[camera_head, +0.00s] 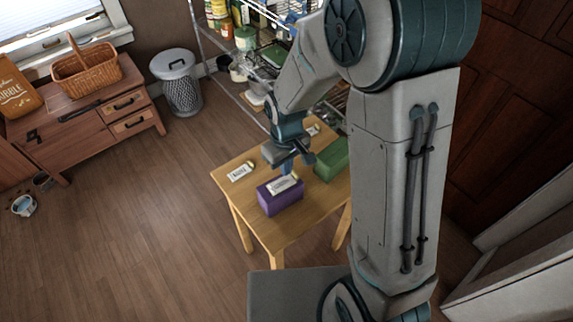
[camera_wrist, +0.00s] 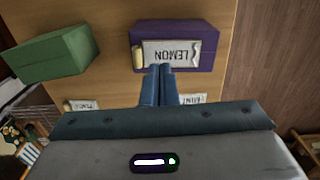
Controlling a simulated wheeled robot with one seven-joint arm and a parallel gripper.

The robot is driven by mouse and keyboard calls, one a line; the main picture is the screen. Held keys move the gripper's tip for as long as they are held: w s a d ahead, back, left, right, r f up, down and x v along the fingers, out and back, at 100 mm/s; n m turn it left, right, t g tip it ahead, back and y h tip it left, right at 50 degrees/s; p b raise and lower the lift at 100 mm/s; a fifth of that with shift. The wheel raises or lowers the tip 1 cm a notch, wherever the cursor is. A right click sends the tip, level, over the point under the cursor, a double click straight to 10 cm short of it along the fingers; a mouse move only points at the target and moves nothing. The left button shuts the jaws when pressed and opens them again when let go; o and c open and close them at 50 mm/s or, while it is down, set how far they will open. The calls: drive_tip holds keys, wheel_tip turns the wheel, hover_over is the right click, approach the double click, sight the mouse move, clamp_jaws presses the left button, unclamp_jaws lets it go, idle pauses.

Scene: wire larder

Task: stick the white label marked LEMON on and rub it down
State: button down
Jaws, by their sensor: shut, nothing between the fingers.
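The white label marked LEMON (camera_wrist: 172,53) lies against the face of a purple box (camera_wrist: 207,35). One end of the label, with a yellowish strip, shows at its left in the wrist view, and its right end looks wrinkled or lifted. In the head view the label (camera_head: 284,184) is on top of the purple box (camera_head: 281,203). My gripper (camera_wrist: 159,67) is shut and empty, its fingertips at the label's lower edge in the wrist view. In the head view my gripper (camera_head: 287,173) is right over the label; I cannot tell whether it presses on it.
A green box (camera_head: 332,158) stands on the wooden table (camera_head: 246,214) to the right of the purple one. Another white label (camera_head: 241,172) lies at the table's left, and one (camera_head: 313,130) at the back. A wire shelf (camera_head: 206,42) with jars stands behind the table.

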sight(286, 181)
drive_tip(key=shift+f, duration=0.15)
drive_tip(key=shift+f+b, duration=1.7)
drive_tip(key=shift+f, duration=0.2)
drive_tip(key=shift+r, duration=0.1)
drive_tip(key=shift+s+a, duration=0.55)
drive_tip(key=shift+a, duration=0.35)
drive_tip(key=shift+s+a, duration=0.5)
drive_tip(key=shift+a, duration=0.35)
wheel_tip(286, 181, up, 7)
drive_tip(key=p, duration=0.5)
